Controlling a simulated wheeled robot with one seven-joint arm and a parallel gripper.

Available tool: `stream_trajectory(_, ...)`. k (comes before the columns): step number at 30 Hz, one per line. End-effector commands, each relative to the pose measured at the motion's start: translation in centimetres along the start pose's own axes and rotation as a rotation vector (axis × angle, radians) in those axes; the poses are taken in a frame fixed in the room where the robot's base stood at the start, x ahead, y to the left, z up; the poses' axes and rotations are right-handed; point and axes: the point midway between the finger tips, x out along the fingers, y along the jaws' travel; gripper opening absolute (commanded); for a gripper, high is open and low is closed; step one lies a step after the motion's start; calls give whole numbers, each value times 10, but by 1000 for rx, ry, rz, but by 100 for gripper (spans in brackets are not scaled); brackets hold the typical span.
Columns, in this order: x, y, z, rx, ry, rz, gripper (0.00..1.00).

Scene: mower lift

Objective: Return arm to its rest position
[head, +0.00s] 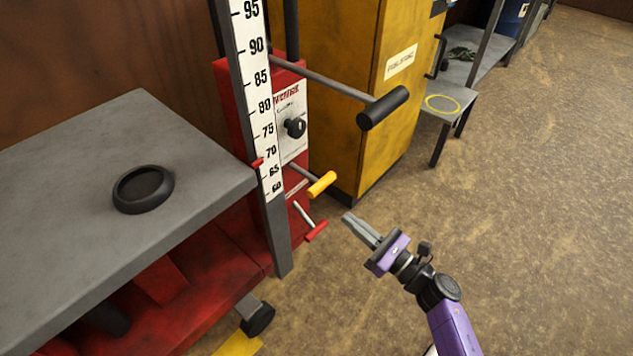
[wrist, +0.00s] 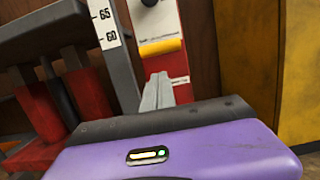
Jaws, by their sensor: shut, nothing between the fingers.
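My gripper (head: 347,217) is shut and empty in the head view, held over open floor just right of the red lift box. My purple arm reaches up to it from the bottom right. In the wrist view the shut fingers (wrist: 158,84) point toward the red box, below a yellow handle (wrist: 160,47). In the head view the yellow-tipped lever (head: 322,184) and the red-tipped lever (head: 316,231) stick out from the red box (head: 232,100), to the left of my fingertips. A gap of floor shows between the fingertips and both levers.
The grey lift table (head: 75,165) with a black round dish (head: 143,190) stands at left. A yellow cabinet (head: 345,60) stands behind. The floor (head: 530,200) at right is clear.

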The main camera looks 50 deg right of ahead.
Motion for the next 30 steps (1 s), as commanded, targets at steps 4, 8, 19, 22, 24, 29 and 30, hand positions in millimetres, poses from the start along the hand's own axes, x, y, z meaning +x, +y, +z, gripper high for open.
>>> stream_trajectory(4, 0, 0, 0, 0, 0, 0, 0)
stream_trajectory(8, 0, 0, 0, 14, 1, 0, 0)
stream_trajectory(19, -1, -31, 49, 742, -153, -151, 0)
stream_trajectory(22, -13, -18, 67, 1066, -217, -169, 0)
stream_trajectory(24, -24, -3, 76, 1311, -255, -175, 0)
stream_trajectory(29, -54, 43, 94, 1899, -304, -193, 0)
stream_trajectory(30, -62, 55, 98, 2036, -310, -203, 0)
